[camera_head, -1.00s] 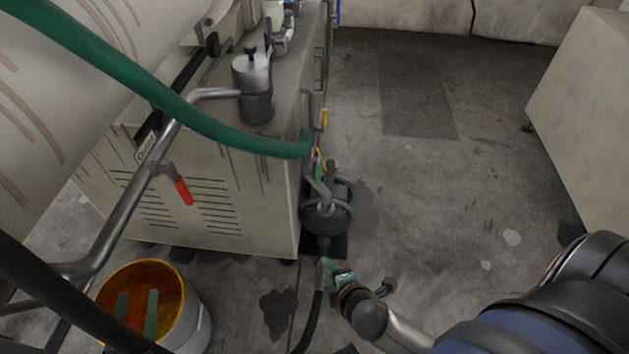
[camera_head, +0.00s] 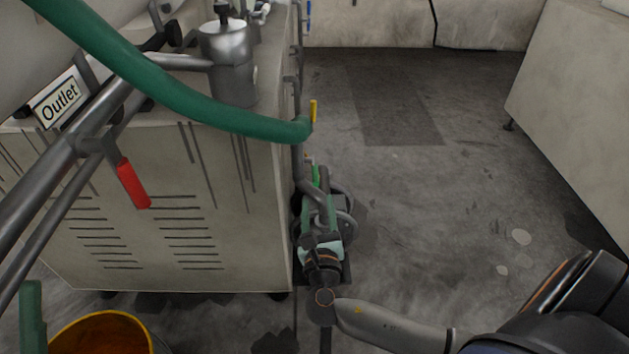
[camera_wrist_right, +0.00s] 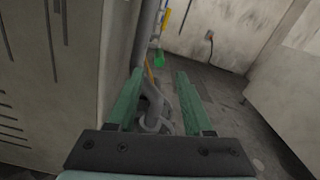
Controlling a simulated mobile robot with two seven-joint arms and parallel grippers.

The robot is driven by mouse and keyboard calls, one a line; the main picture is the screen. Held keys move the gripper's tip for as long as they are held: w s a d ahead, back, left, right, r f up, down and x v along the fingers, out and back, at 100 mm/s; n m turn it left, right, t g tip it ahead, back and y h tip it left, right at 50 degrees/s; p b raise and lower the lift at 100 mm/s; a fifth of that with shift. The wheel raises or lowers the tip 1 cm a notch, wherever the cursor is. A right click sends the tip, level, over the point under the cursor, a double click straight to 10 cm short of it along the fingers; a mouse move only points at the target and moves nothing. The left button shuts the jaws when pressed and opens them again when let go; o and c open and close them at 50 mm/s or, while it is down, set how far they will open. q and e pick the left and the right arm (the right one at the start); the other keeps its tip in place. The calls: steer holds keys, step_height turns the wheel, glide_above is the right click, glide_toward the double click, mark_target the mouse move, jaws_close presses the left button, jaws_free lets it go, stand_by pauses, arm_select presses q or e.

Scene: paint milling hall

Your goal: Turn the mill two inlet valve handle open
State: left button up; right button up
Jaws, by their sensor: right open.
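The label for mill two's inlet is not readable here, so I cannot tell which handle is its inlet valve. A yellow handle (camera_head: 313,110) is upright beside the green hose's end; a yellow handle also shows high in the wrist view (camera_wrist_right: 163,19). A small green handle (camera_head: 316,175) stands by the pipe below; a green piece shows beyond my fingers in the wrist view (camera_wrist_right: 159,62). My right gripper (camera_head: 319,212) is open and empty, its fingers (camera_wrist_right: 158,75) either side of the pipes in the wrist view. A green bar (camera_head: 32,312), probably my left gripper, shows at the lower left.
A red handle (camera_head: 133,185) hangs on a pipe near the "Outlet" sign (camera_head: 59,101). The green hose (camera_head: 170,90) crosses above the louvred cabinet (camera_head: 150,225). An orange-lined bucket (camera_head: 100,335) stands lower left. Floor right of the cabinet is clear.

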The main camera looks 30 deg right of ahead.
mark_target(316, 175)
steer(key=b+x, duration=0.2)
steer(key=x, duration=0.7)
steer(key=shift+w+d+f+b, duration=0.1)
steer(key=shift+w+d+b, duration=0.1)
steer(key=shift+w+b, duration=0.2)
jaws_close()
stand_by(0.9)
